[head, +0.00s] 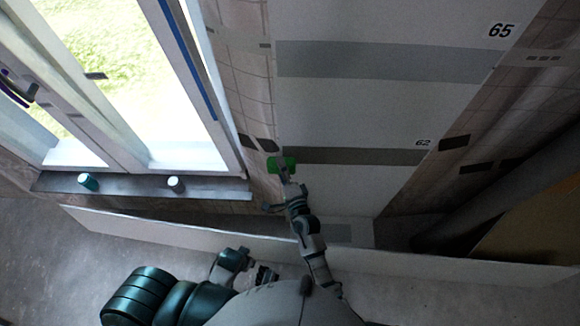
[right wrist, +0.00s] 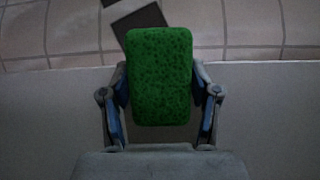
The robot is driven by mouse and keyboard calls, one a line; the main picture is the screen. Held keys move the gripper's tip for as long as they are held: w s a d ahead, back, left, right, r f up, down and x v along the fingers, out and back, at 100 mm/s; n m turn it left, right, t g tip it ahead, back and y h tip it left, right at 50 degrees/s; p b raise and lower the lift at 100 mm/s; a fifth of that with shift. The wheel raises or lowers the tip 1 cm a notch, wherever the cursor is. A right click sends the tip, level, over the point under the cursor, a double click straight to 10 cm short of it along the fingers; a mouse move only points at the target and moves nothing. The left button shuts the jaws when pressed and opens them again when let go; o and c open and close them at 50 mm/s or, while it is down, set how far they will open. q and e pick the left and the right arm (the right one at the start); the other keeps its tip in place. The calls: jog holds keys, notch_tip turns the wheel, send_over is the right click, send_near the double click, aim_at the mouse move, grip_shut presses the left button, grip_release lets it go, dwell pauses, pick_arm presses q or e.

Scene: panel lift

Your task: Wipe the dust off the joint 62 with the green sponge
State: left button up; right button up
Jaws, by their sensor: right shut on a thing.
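My right gripper (head: 286,173) is shut on the green sponge (head: 275,164), which is at the left end of the joint. I cannot tell whether the sponge touches the wall. In the right wrist view the sponge (right wrist: 160,76) stands upright between the two fingers. My left gripper (head: 265,276) is low in the head view, near my body, and too small to read.
Joint 65 (head: 380,62) is a lighter grey band higher up. A long white board (head: 420,266) crosses in front of the wall. A dark roll (head: 500,200) leans at right.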

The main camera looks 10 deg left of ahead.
jog(key=shift+a+f, duration=0.1)
jog(key=shift+a, duration=1.05)
jog(key=shift+d, duration=1.3)
jog(key=shift+w+a, duration=0.1)
jog(key=shift+a, duration=1)
jog(key=shift+w+d+p, duration=0.15)
jog(key=shift+d+p, duration=0.35)
jog(key=shift+d, duration=0.4)
jog(key=shift+w+a, duration=0.1)
jog(key=shift+a, duration=0.7)
pick_arm(q)
jog(key=shift+w+a+r+p, duration=0.1)
jog(key=shift+w+r+p, duration=0.1)
jog(key=shift+r, duration=0.3)
jog(key=shift+w+a+r+p, duration=0.1)
jog(key=shift+r+p, duration=0.1)
jog(key=shift+r, duration=0.25)
pick_arm(e)
jog(key=shift+w+d, duration=0.15)
jog(key=shift+d, duration=0.5)
